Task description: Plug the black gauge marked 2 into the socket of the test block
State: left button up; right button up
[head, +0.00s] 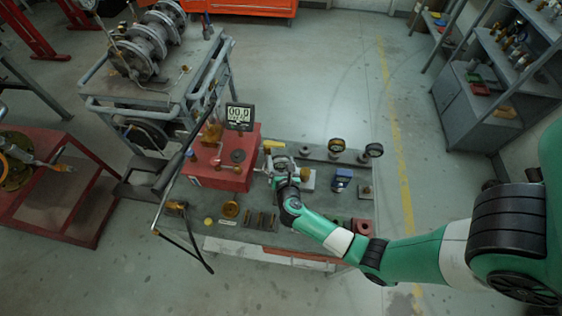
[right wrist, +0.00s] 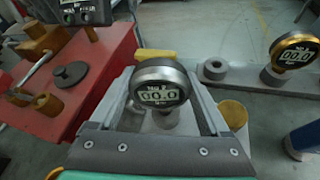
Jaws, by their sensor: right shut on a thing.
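A dark-rimmed round gauge (right wrist: 160,86) with a digital face reading 00.0 sits between the fingers of my right gripper (right wrist: 162,100) in the right wrist view. The small mark above its digits is too blurred to read surely. My right gripper also shows in the head view (head: 284,168), over the bench just right of a red block (head: 215,177). The gripper is shut on the gauge. The red block carries a dark disc (right wrist: 72,76) and brass-coloured fittings (right wrist: 47,103). Which part is the test block's socket I cannot tell. My left gripper is out of view.
A large display (head: 239,116) stands at the red block's back. A yellow-rimmed gauge (head: 337,145) and a dark gauge (head: 374,150) stand at the bench's back right. A blue object (head: 342,179) is nearer. A long dark lever (head: 176,160) crosses the bench's left side.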

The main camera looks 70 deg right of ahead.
jog(key=shift+f+b, duration=0.75)
jog(key=shift+f, duration=0.15)
jog(key=o, duration=1.4)
jog(key=p+v, duration=0.2)
jog(key=v, duration=0.9)
jog(key=shift+a+p, duration=0.25)
jog(key=shift+p, duration=0.1)
jog(key=shift+s+r, duration=0.1)
